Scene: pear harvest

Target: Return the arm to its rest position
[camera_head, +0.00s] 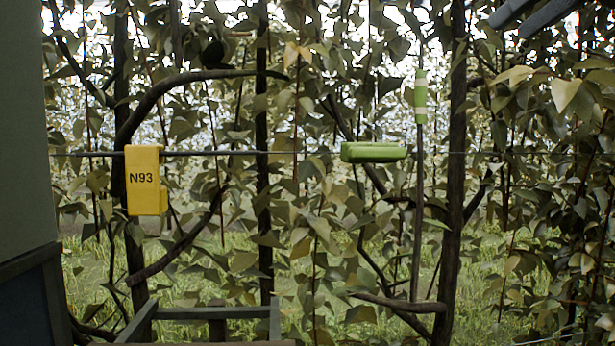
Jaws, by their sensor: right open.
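My right gripper (506,25) shows only in part at the top right corner. Its two dark grey fingers are apart, with nothing seen between them. It is high up in front of the leaves, and its arm is out of the picture. My left gripper is not in view. I cannot make out a pear for certain among the leaves. A dark rounded shape (213,53) hangs near the upper branch, too dark to tell what it is.
A yellow N93 tag (146,180) and a green block (373,152) hang along a wire. A banded stake (418,190) stands beside a dark trunk (452,200). A grey frame (212,313) is at the bottom, a grey panel (22,130) at the left. Branches fill the middle.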

